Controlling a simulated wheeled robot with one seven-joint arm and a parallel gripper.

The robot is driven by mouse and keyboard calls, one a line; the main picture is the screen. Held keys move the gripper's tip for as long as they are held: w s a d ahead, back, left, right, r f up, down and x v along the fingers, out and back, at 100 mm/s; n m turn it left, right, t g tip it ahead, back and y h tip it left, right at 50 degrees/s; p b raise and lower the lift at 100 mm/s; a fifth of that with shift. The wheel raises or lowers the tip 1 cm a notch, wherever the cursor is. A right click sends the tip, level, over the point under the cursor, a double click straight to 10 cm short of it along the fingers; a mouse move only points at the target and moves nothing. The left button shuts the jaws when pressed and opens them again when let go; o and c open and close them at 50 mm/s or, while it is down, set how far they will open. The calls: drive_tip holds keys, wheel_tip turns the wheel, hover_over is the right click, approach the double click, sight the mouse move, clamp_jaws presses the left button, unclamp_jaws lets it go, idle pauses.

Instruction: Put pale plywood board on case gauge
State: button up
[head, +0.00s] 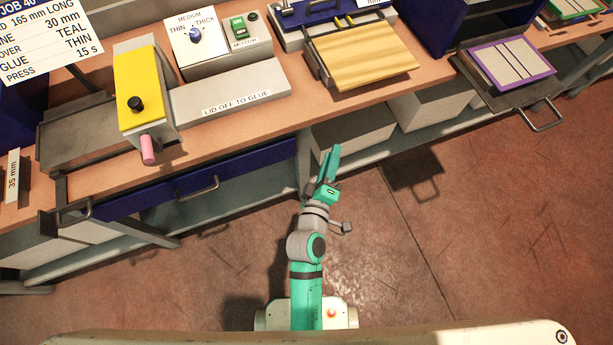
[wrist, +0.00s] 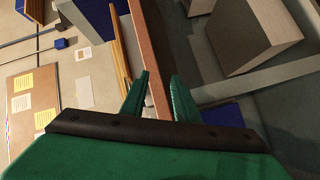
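A pale wooden board (head: 368,58), which looks like the plywood board, lies flat on a dark grey support on the bench. My gripper (head: 330,158) is over the floor in front of the bench, below and left of the board in the head view. In the wrist view its two green fingers (wrist: 159,78) stand apart with nothing held between them. The board is not clearly identifiable in the wrist view.
A handled tray (head: 515,93) holding a purple-edged panel (head: 510,62) juts out at right. A blue drawer (head: 190,182) faces the open floor.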

drive_tip(key=s+a+f+m+y, duration=0.1)
drive_tip(key=s+a+m+y, duration=0.15)
drive_tip(key=s, duration=0.55)
drive_tip(key=s+a+f+m+y, duration=0.15)
drive_tip(key=s+a, duration=0.25)
drive_tip(key=s, duration=0.4)
drive_tip(key=s+a+r+m, duration=0.1)
drive_tip(key=s+r+m, duration=0.4)
drive_tip(key=s, duration=0.5)
drive_tip(key=shift+r+m+y, duration=0.2)
drive_tip(key=shift+m+y, duration=0.2)
drive_tip(key=shift+m, duration=0.4)
drive_tip(key=shift+a, duration=0.1)
